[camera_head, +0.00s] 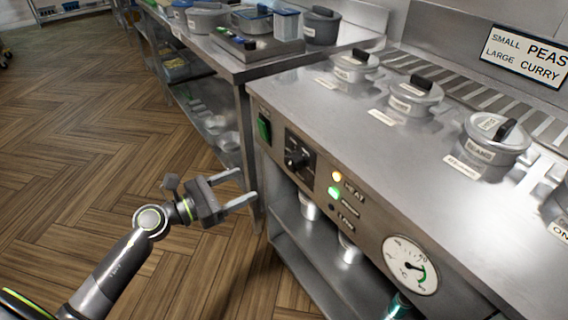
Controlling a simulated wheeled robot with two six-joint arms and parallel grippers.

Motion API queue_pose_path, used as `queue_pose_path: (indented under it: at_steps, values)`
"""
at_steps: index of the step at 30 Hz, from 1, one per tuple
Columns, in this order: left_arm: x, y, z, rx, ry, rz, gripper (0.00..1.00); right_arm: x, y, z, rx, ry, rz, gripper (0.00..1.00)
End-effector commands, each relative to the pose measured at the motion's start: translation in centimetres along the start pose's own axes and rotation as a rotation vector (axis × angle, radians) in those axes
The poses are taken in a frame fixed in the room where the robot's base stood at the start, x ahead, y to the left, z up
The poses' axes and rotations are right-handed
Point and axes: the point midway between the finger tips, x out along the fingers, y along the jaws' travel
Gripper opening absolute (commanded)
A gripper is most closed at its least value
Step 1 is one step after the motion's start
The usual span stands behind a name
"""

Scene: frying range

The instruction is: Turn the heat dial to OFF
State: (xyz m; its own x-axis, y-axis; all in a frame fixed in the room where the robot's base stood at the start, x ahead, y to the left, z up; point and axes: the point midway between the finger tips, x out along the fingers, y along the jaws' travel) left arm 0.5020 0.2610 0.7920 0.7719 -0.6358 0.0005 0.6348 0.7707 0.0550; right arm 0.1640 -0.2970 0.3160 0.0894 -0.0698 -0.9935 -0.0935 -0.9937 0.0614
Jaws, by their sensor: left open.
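The heat dial (297,160) is a black knob on a dark square plate on the front panel of the steel range (345,120). Its pointer setting is too small to read. My left gripper (248,188) is open and empty. It is in front of the range, to the left of the dial and a little lower in the picture, apart from it. My right gripper is not in view.
A green switch (264,128) sits left of the dial. An orange lamp (337,176), a green lamp (334,191) and a round gauge (410,265) are to its right. Lidded pots (415,95) stand on top. The wooden floor (110,130) at left is clear.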

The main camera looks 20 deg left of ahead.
Motion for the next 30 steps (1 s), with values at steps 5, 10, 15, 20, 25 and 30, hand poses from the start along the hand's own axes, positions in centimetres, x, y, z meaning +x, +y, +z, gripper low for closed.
queue_pose_path:
  at_steps: [5, 10, 15, 20, 25, 30]
  values:
    - [3.3, 0.0, 0.3, -0.005, -0.005, 0.001, 0.64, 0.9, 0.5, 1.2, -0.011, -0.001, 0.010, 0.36]
    - [6.6, 0.0, 0.2, -0.007, -0.004, 0.000, 0.64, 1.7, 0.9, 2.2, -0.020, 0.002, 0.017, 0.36]
    - [9.8, 0.0, 0.2, -0.006, -0.002, 0.000, 0.64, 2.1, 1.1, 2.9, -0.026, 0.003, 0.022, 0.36]
    - [11.7, 0.0, 0.0, -0.004, -0.001, 0.000, 0.64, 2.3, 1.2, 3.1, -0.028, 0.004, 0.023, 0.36]
    - [12.5, 0.0, 0.0, -0.003, 0.000, 0.000, 0.64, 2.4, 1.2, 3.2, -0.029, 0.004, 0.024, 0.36]
    - [12.6, 0.0, 0.0, -0.003, 0.001, 0.000, 0.64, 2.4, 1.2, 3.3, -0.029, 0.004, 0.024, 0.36]
